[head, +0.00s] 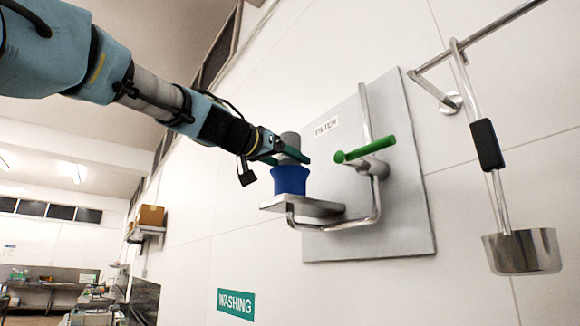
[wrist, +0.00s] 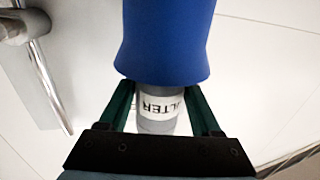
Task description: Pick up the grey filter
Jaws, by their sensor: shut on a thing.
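The grey filter (head: 290,140) is a grey cylinder with a wide blue part (head: 289,180) below it. It is upright at the small metal shelf (head: 325,208) of the wall panel; I cannot tell whether its base touches the shelf. My gripper (head: 292,152) is shut on the grey cylinder, with a green finger on either side. In the wrist view the filter (wrist: 157,125) sits between the fingers of my gripper (wrist: 161,100), with a white "FILTER" label facing the camera. The blue part (wrist: 165,40) fills the top of that view.
The grey panel (head: 400,225) carries a bent metal pipe and a green-handled valve (head: 368,150) just right of the filter. A metal pot (head: 522,252) hangs from a rail at the far right. A green "WASHING" sign (head: 236,304) is lower on the wall. The space left of the shelf is clear.

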